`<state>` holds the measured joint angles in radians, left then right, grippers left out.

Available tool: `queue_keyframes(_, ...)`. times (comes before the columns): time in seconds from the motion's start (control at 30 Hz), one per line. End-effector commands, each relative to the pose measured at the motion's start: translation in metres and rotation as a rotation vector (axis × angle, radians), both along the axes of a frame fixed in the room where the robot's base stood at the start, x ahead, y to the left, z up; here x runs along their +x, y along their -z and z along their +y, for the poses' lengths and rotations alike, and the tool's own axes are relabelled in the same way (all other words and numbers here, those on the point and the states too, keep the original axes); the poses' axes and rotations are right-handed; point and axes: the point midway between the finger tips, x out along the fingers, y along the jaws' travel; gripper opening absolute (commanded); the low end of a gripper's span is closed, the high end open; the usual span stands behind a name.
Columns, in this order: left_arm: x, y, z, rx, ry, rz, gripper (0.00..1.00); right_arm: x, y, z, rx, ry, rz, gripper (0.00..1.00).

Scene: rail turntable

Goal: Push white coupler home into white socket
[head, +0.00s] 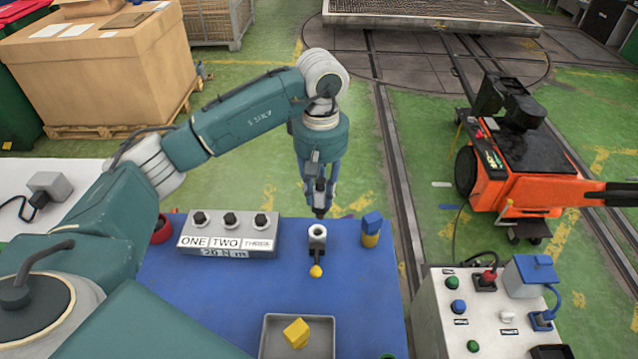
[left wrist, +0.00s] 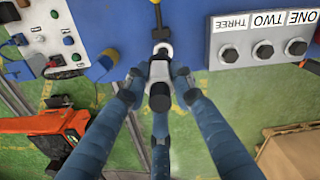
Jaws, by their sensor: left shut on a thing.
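The white socket (head: 317,235) stands upright on the blue table top, with its dark opening facing up and a black lever with a yellow knob (head: 316,271) at its front. It also shows in the left wrist view (left wrist: 161,49). My left gripper (head: 318,206) points down just behind the socket at the table's far edge. In the left wrist view its fingers (left wrist: 158,88) close around a pale piece, which I take as the white coupler (left wrist: 158,71). The fingers hide most of it. Whether it touches the socket, I cannot tell. My right gripper is not in view.
A grey box with three black knobs (head: 228,238) stands left of the socket. A blue and yellow piece (head: 371,230) stands to its right. A grey tray (head: 270,340) holds a yellow block (head: 296,332). A control panel (head: 432,310) is at the right.

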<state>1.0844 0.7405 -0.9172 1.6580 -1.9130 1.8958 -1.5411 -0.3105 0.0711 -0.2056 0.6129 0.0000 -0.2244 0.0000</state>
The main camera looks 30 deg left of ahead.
Motion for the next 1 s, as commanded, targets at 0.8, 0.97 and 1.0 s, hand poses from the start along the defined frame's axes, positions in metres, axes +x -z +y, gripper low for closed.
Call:
queue_keyframes(0.8, 0.01, 0.017, 0.011, -0.001, -0.104, -0.002, 0.0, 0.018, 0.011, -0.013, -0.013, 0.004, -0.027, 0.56)
queue_keyframes(0.97, 0.01, 0.033, 0.011, 0.0, -0.104, -0.001, 0.0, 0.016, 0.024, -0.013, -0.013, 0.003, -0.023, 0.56)
queue_keyframes(1.0, 0.01, 0.037, 0.011, 0.0, -0.104, -0.001, 0.0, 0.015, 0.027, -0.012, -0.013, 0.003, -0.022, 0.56)
